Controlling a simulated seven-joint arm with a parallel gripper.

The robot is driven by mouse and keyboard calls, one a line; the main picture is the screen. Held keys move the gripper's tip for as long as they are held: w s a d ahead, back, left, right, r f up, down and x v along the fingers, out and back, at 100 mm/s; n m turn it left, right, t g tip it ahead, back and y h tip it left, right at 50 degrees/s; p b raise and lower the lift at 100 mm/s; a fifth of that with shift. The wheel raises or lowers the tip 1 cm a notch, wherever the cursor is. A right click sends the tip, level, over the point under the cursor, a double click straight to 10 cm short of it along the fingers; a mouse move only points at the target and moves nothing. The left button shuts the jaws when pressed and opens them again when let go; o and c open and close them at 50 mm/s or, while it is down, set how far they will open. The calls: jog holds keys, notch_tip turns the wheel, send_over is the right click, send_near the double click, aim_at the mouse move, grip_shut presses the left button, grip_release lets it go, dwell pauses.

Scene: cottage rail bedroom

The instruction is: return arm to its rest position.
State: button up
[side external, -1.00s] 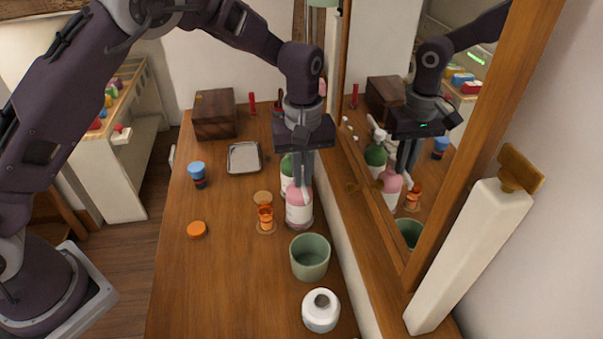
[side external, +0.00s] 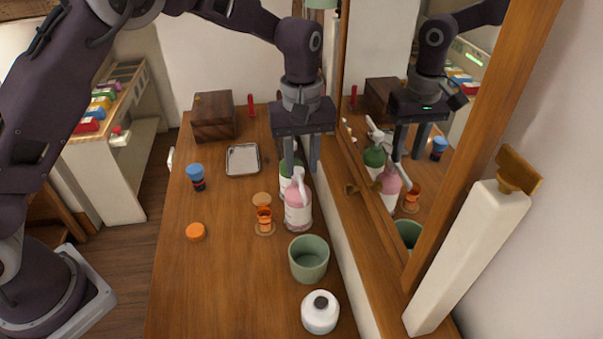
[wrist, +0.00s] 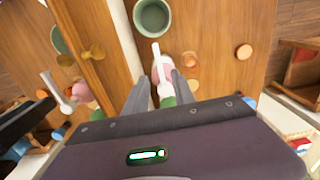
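My gripper (side external: 302,162) hangs over the wooden dresser top near the mirror, fingers pointing down and spread apart. In the wrist view my gripper (wrist: 164,82) shows two separate fingers with nothing held between them. Just below and in front of it stand a pink pump bottle (side external: 298,212) and a green pump bottle (side external: 287,179). The pink bottle (wrist: 161,70) appears between the fingertips in the wrist view, and I cannot tell the exact gap to it.
A green cup (side external: 309,262), a white round bottle (side external: 320,313), an orange container (side external: 264,222), an orange lid (side external: 195,232), a blue-capped jar (side external: 196,176), a metal tray (side external: 243,159) and a wooden box (side external: 213,117) stand on the dresser (side external: 220,290). The mirror (side external: 400,130) borders the right side.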

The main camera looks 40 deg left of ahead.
jog(key=shift+r, duration=1.6)
jog(key=shift+r, duration=0.1)
jog(key=s+a+r+m+t+h, duration=0.15)
jog(key=s+a+r+m, duration=0.35)
jog(key=s+r, duration=0.75)
jog(key=s+a+m+t, duration=0.2)
jog(key=s, duration=0.7)
jog(key=s+a+m+t+y, duration=0.1)
jog(key=s+a+m+t, duration=0.1)
jog(key=s, duration=0.6)
jog(key=shift+s+a+f, duration=0.3)
jog(key=shift+s+a, duration=0.05)
jog(key=shift+a, duration=0.4)
